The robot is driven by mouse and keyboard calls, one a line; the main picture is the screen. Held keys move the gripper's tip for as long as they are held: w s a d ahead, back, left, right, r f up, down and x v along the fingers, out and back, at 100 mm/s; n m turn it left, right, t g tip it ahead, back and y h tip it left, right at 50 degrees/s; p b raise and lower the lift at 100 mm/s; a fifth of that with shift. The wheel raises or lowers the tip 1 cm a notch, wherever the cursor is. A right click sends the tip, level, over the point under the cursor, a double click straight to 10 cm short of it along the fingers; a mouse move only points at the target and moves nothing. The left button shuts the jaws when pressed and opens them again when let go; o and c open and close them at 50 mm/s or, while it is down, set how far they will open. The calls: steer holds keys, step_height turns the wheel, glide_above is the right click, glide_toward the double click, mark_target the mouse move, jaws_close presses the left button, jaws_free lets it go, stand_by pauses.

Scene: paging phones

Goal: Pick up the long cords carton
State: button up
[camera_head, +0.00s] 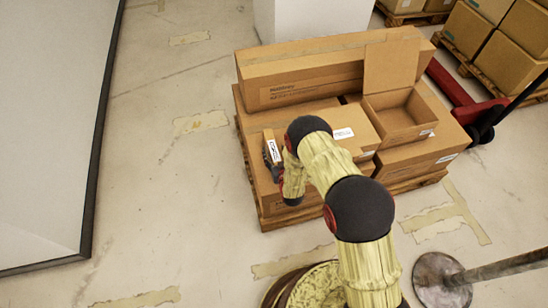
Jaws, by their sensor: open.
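A narrow brown carton with a white label (268,140) stands at the left side of the pallet stack. A long brown carton (315,72) lies across the back of the stack, with dark print on its front. The print and labels are too small to read, so I cannot tell which is the long cords carton. My gripper (273,171) is open, low at the near end of the narrow carton. My arm hides part of the gripper, and contact cannot be told.
The cartons stand on a wooden pallet (280,219). An open, empty box (398,117) with a raised flap sits at the right of the stack. A red pallet jack (452,92) is behind it. A metal post base (437,282) stands at the lower right. The floor at left is clear.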

steer(key=shift+w+a+f, duration=0.1)
steer(key=shift+w+f, duration=0.1)
steer(key=shift+w, duration=0.3)
steer(key=shift+r, duration=0.1)
steer(key=shift+c, duration=1)
jaws_close()
